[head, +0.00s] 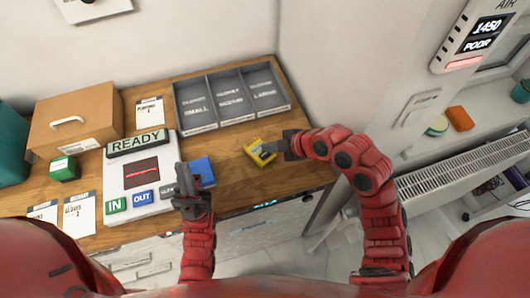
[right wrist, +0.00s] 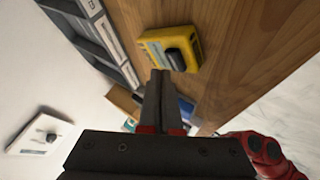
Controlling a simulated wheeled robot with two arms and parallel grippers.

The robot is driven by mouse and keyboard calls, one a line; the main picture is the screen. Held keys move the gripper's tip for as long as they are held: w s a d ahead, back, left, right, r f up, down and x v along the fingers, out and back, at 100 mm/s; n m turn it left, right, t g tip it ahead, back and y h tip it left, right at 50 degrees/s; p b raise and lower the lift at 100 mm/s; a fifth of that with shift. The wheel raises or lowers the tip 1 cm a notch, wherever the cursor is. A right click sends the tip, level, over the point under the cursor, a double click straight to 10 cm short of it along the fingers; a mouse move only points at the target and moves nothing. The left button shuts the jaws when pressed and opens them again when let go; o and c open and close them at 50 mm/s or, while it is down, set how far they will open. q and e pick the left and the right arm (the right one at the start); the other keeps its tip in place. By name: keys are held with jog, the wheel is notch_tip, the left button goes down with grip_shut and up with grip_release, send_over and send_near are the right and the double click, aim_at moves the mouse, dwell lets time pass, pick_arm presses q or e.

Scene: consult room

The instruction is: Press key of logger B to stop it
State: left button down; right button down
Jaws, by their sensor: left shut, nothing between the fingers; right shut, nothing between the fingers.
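A yellow device (head: 255,157) lies on the wooden counter, right of centre in the head view. It has a dark raised part on top and shows again in the right wrist view (right wrist: 157,47); I cannot read a letter on it. My right gripper (head: 268,149) is shut and empty, its tips at the device's right side in the head view. In the right wrist view the fingertips (right wrist: 161,76) appear just below the device; contact is unclear. My left gripper (head: 182,172) is shut and empty, over the white READY station's right edge.
The white station (head: 118,185) has READY, IN and OUT labels. A blue item (head: 203,170) lies beside it, a green box (head: 63,168) to its left. A grey three-compartment tray (head: 208,119) and a cardboard box (head: 75,119) stand behind. A wall monitor (head: 474,38) reads 1450 POOR.

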jog(key=shift+f+b, duration=0.4)
jog(key=shift+b, duration=0.25)
jog(key=shift+f+b, duration=0.35)
jog(key=shift+b, duration=0.05)
dwell(0.4)
jog(key=shift+s+f+b, duration=0.2)
jog(key=shift+f+b, duration=0.05)
jog(key=shift+b, duration=0.2)
jog(key=shift+d, duration=0.1)
dwell(0.4)
jog(key=shift+w+r, duration=0.25)
jog(key=shift+r, duration=0.75)
